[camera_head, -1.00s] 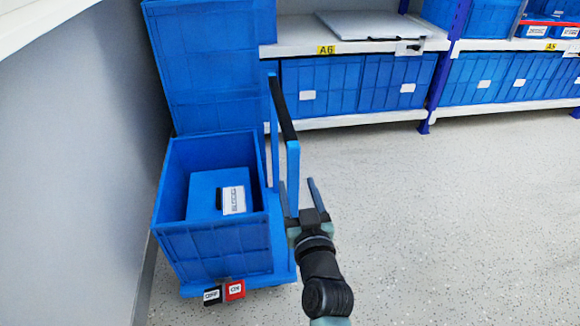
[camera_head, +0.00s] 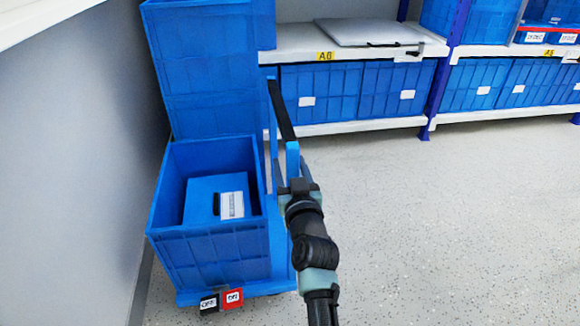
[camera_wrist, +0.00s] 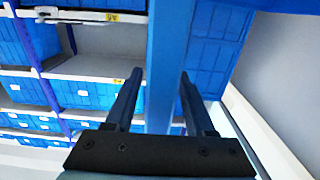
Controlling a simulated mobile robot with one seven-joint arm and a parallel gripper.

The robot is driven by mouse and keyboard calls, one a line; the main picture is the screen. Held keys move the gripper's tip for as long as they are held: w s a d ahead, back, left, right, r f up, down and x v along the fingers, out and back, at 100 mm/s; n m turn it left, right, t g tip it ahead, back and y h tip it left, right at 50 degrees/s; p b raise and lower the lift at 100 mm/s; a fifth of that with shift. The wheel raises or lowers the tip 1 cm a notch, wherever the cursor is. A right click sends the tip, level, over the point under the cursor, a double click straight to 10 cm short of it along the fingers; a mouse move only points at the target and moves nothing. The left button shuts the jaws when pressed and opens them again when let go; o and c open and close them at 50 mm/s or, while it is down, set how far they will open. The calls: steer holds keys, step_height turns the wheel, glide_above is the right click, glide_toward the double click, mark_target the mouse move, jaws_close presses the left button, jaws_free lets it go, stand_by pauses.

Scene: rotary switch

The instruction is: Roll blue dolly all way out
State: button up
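The blue dolly (camera_head: 281,245) stands on the floor beside the left wall. It carries an open blue crate (camera_head: 215,255) with a smaller blue box inside. Its upright handle has a black grip bar (camera_head: 281,108) and a near blue post (camera_head: 293,160). My gripper (camera_head: 290,165) is at this near post. In the wrist view my gripper (camera_wrist: 160,80) is open, with one finger on each side of the blue post (camera_wrist: 166,60). I cannot tell whether the fingers touch it. The dolly's wheels are mostly hidden.
Black and red labelled blocks (camera_head: 222,299) sit at the dolly's front edge. Tall stacked blue crates (camera_head: 210,70) stand behind it. The grey wall (camera_head: 70,170) is close on the left. A shelf (camera_head: 350,127) with blue bins is at the back. The floor (camera_head: 450,230) at right is clear.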

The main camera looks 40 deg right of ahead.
jaws_close()
stand_by(1.2)
